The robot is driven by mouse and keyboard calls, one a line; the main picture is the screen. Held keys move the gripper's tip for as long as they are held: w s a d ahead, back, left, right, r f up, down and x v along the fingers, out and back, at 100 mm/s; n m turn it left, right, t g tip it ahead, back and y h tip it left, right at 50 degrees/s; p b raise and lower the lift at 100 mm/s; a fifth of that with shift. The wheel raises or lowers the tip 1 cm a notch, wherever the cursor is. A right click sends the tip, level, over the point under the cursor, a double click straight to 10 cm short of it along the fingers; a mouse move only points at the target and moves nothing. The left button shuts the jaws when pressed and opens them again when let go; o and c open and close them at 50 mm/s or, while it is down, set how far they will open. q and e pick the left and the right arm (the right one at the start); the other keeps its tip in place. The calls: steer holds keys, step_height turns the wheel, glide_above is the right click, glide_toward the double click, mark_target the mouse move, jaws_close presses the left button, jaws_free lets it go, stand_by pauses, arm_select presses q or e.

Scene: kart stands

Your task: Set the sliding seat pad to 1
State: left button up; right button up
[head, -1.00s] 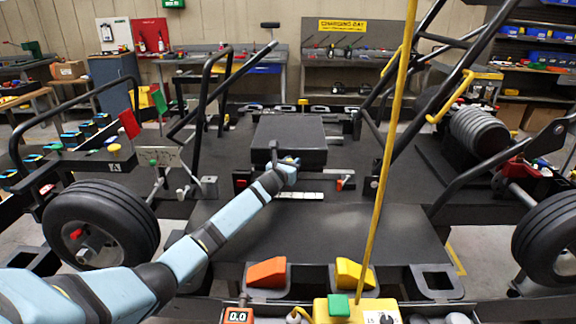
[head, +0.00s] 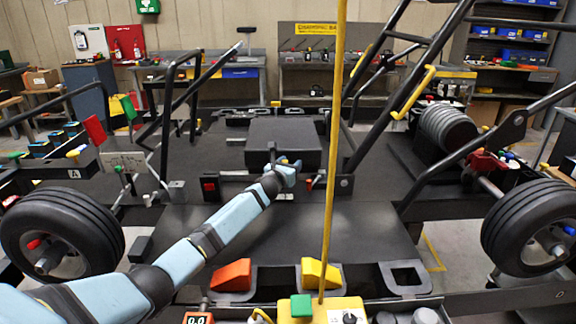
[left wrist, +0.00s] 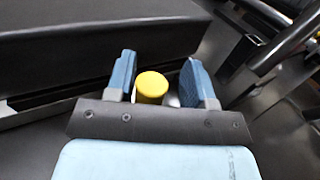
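The seat pad (head: 283,140) is a flat black block in the middle of the deck in the head view. A dark upright handle (head: 272,152) shows at its front edge. My left gripper (head: 286,165) is at this front edge. In the left wrist view its two blue fingers (left wrist: 163,82) stand apart with a yellow round knob (left wrist: 152,85) between them. The knob is close to the left finger, with a gap to the right one. A pale scale strip (head: 285,196) in front of the pad is mostly hidden by my arm; its marks are unreadable. My right gripper is not in view.
A yellow pole (head: 334,150) rises right of my left arm. Black frame bars flank the deck. An orange block (head: 232,275) and a yellow block (head: 320,273) sit at the front. A red block (head: 209,185) is left of the gripper.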

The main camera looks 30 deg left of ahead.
arm_select(q)
steer(key=shift+a, duration=0.15)
steer(key=shift+s, duration=0.6)
steer(key=s+d+p, duration=0.1)
steer(key=s, duration=1.1)
steer(key=shift+s, duration=0.3)
steer(key=shift+d, duration=0.1)
